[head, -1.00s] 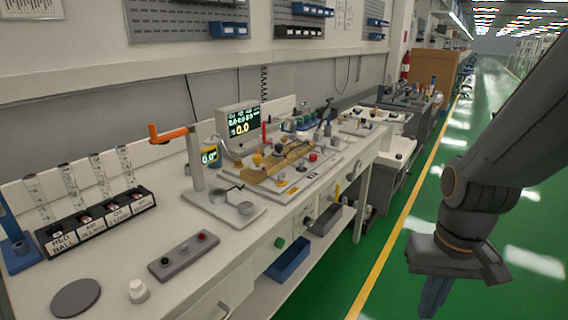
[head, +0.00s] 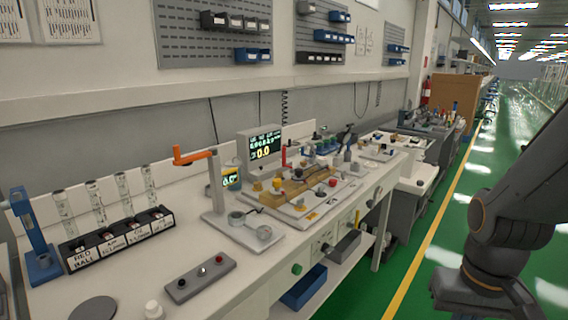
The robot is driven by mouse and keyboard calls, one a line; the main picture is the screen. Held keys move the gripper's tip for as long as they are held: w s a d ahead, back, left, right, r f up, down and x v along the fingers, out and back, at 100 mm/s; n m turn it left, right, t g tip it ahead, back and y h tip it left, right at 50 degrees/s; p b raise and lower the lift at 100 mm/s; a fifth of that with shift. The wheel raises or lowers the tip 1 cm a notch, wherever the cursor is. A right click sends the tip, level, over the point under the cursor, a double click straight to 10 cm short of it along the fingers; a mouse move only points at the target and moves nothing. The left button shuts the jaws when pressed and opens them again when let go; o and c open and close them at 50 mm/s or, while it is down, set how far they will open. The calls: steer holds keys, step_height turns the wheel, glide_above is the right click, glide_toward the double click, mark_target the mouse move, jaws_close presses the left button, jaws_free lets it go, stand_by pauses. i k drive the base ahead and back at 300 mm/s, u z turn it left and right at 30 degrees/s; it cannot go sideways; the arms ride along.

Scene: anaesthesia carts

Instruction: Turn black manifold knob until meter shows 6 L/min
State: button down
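A manifold with a wooden-coloured block (head: 270,201) stands on a pale board on the bench. It carries several small coloured and dark knobs; a dark one (head: 298,173) shows at its back, but I cannot tell for sure which is the black manifold knob. A small meter (head: 231,178) left of the monitor also seems to show 0.0. My gripper (head: 487,298) hangs over the green floor at the lower right, well away from the bench. Its fingers are cut off by the bottom edge.
A stand with an orange arm (head: 194,156) is left of the manifold. A blue bin (head: 303,287) sits under the bench. The green aisle (head: 415,235) at right is clear.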

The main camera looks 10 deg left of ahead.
mark_target(298, 172)
steer(key=z, duration=1.3)
steer(key=k, duration=1.2)
steer(key=u, duration=1.5)
steer(key=i, duration=0.45)
steer(key=u, duration=0.05)
